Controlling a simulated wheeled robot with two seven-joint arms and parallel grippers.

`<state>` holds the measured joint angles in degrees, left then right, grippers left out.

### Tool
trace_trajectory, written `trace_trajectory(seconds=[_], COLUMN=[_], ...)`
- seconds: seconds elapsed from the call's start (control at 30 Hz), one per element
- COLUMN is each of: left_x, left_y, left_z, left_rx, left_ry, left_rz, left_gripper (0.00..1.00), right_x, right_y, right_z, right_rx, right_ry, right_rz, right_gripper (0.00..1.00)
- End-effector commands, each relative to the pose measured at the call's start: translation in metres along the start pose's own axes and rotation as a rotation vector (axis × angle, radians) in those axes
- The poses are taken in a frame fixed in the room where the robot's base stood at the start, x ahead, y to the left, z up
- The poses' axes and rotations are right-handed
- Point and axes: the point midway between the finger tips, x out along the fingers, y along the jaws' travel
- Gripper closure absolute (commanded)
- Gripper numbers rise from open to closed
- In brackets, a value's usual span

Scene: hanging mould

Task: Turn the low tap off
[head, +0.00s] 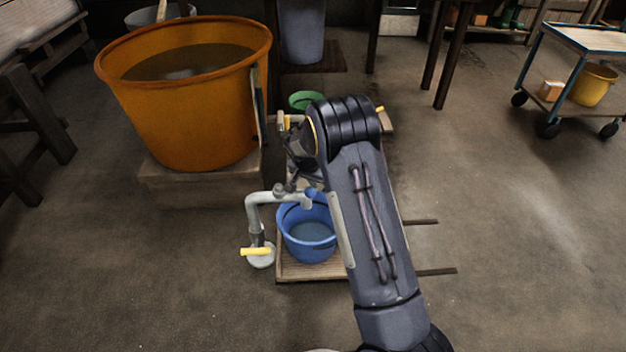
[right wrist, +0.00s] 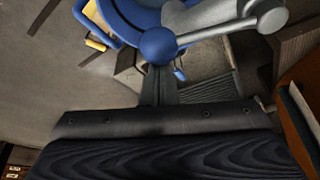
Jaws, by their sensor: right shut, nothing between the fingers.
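A pale grey pipe (head: 256,212) rises from the floor and bends over a blue bucket (head: 310,249). A lever with a blue ball knob (head: 312,192) sits on its upper run; the right wrist view shows the blue knob (right wrist: 158,45) on a thin rod. A yellow handle (head: 255,251) is low on the pipe. My right gripper (right wrist: 159,88) is shut and empty, its tip close to the blue knob; I cannot tell whether they touch. In the head view it is mostly hidden behind my arm. Whether water flows is unclear. My left gripper is out of view.
A large orange tub (head: 190,125) of dark liquid stands on a block (head: 205,185) at the back left. The bucket stands on a slatted wooden board (head: 305,272). A green bowl (head: 306,100) is behind. A cart (head: 590,40) is far right. The right floor is clear.

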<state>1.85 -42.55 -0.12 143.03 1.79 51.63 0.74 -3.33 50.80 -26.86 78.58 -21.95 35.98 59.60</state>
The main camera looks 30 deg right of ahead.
Motion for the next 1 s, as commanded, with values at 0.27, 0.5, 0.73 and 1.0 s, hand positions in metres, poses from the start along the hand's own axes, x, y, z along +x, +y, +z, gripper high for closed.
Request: trace_trajectory(seconds=[0.27, 0.5, 0.73, 1.0], left_x=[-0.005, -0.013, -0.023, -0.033], left_y=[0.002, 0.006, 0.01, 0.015], left_z=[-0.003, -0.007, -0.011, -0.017], left_rx=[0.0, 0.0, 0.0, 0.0], left_ry=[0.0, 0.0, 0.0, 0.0], left_rz=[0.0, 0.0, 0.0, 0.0], left_gripper=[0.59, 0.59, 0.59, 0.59], right_x=[-0.01, -0.019, -0.028, -0.035], right_y=[0.006, 0.007, 0.003, -0.008], right_z=[0.024, 0.046, 0.068, 0.09], right_rx=[0.236, 0.45, 0.656, 0.892], right_ry=[0.0, 0.001, 0.001, 0.002], right_rz=[0.09, 0.168, 0.245, 0.33], right_gripper=[1.0, 1.0, 1.0, 1.0])
